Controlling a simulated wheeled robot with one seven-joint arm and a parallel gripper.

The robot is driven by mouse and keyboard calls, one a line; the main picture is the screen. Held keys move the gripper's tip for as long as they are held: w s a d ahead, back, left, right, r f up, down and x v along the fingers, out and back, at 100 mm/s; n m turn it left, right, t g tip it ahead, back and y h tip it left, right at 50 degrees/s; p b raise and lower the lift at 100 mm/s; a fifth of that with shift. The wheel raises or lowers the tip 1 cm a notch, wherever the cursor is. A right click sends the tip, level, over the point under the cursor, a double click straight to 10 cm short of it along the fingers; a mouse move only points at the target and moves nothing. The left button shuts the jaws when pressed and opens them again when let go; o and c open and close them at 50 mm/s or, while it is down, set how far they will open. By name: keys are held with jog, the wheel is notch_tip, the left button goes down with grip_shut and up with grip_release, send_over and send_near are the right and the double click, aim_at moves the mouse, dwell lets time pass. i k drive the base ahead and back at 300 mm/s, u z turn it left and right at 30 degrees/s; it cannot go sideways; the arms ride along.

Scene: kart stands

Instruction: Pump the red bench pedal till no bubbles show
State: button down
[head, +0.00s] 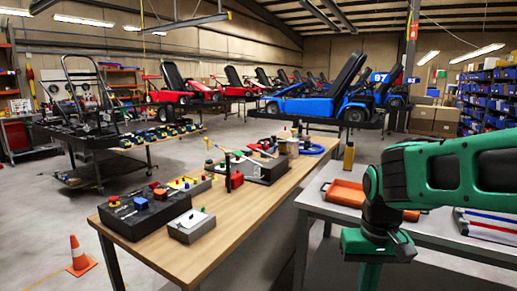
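A wooden bench (186,255) runs from the front middle toward the back. A small red block-like part (237,180) stands on it beside a thin black upright with a pale top; I cannot tell for sure whether this is the red pedal. Right behind it is a dark tray-like unit (266,174) with white and red bars across it. Any clear tube or bubbles are too small to make out. My green arm (440,175) reaches in from the right, and its lower part runs off the bottom edge. My gripper's fingers do not show.
A black box with coloured knobs (129,220) and a grey box (192,228) sit on the bench's near end. A grey table with an orange tray (345,193) stands right. An orange cone (77,255) is on the floor at left. Karts on stands fill the back.

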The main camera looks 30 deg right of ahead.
aim_at(252, 146)
jog(key=k, duration=0.45)
jog(key=u, duration=1.15)
jog(key=i, duration=5.4)
